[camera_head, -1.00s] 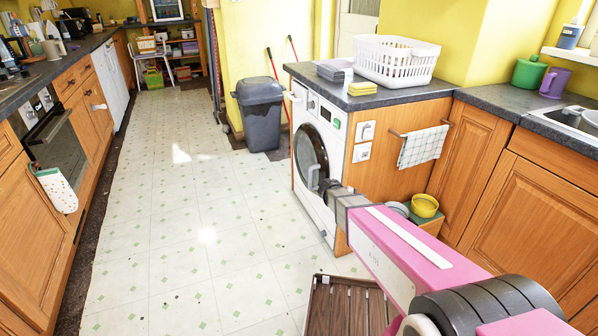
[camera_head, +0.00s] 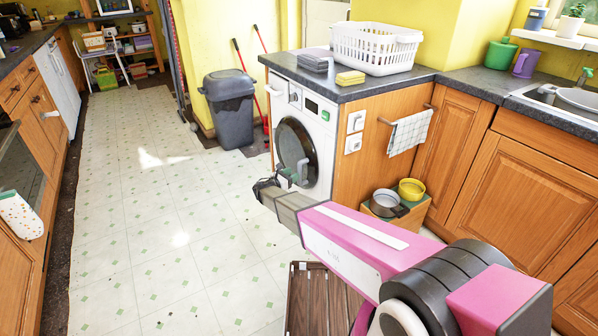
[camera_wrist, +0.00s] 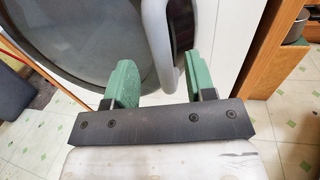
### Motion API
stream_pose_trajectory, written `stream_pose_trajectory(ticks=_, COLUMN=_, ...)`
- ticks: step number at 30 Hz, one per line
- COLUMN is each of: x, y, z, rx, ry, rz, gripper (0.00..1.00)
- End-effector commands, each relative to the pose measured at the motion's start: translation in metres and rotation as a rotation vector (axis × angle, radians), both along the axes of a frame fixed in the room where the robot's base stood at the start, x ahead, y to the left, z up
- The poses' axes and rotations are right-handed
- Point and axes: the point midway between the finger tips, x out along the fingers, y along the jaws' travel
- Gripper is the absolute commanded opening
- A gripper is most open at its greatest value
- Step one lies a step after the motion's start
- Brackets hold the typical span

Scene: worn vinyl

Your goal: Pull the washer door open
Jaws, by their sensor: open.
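The white washer (camera_head: 325,139) stands under the dark counter. Its round dark-glass door (camera_head: 289,143) looks shut or nearly so; I cannot tell if it is slightly ajar. My gripper (camera_head: 292,177) is at the lower right of the door, partly hidden by my own wrist. In the wrist view, my gripper (camera_wrist: 160,78) is open, its green fingers apart. The grey curved door handle (camera_wrist: 157,40) comes down between the fingers, nearer the right one, with clear space on its left. I cannot tell if the right finger touches it.
A wooden slatted crate-like thing (camera_head: 318,305) lies on the floor below my arm. Pots stand on a low box (camera_head: 412,213) right of the washer. A grey bin (camera_head: 230,115) stands behind, left of it. The floor (camera_head: 165,220) left of the washer is open.

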Motion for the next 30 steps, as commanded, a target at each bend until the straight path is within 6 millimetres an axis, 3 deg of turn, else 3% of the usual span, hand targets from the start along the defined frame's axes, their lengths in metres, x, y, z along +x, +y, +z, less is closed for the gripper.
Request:
stream_pose_trajectory(ticks=9, x=0.032, y=-0.031, z=0.0, rx=0.001, ry=-0.001, rz=0.0, gripper=0.5)
stream_pose_trajectory(ticks=22, x=0.037, y=-0.037, z=0.0, rx=0.001, ry=0.0, rz=0.0, gripper=0.5)
stream_pose_trajectory(ticks=27, x=0.037, y=-0.037, z=0.0, rx=0.002, ry=-0.001, rz=0.0, gripper=0.0)
stream_pose_trajectory(ticks=30, x=0.037, y=-0.037, z=0.0, rx=0.001, ry=0.0, rz=0.0, gripper=0.0)
